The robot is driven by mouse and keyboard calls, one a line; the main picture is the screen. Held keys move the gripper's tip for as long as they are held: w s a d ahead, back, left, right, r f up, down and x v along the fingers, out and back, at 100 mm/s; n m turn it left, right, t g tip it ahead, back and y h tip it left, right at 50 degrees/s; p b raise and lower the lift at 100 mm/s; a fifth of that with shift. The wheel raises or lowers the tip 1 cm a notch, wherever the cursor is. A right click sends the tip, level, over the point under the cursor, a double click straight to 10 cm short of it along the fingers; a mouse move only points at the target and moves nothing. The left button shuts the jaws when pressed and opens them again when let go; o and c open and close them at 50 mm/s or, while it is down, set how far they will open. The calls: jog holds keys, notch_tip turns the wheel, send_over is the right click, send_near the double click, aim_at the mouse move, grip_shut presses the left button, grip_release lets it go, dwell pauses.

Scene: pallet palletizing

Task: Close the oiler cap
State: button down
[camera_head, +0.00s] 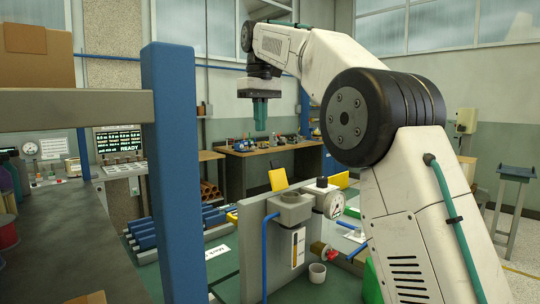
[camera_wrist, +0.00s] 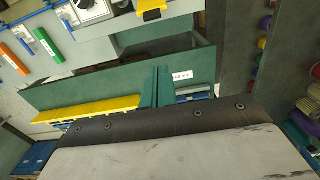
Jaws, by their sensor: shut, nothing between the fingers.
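My gripper (camera_head: 260,115) hangs above and behind the oiler in the head view, its teal fingers pointing down, shut and empty. The fingers also show in the wrist view (camera_wrist: 157,88), close together. My gripper is clear of both.
A black-topped fitting (camera_head: 322,184) and a round gauge (camera_head: 333,205) sit right of the cup. A red valve handle (camera_head: 328,254) and a small white cup (camera_head: 317,273) are lower. A blue post (camera_head: 174,170) stands at left. A workbench (camera_head: 270,150) is behind.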

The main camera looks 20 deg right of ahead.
aim_at(278, 175)
jog(key=shift+s+d+f, duration=0.25)
jog(key=shift+s+f, duration=0.35)
jog(key=shift+f, duration=0.8)
jog(key=shift+s+d+f, duration=0.25)
jog(key=shift+s+f, duration=0.3)
jog(key=shift+f, duration=0.9)
jog(key=shift+s+d+f, duration=0.25)
jog(key=shift+s+f, duration=0.35)
jog(key=shift+f, duration=0.8)
jog(key=shift+d, duration=0.1)
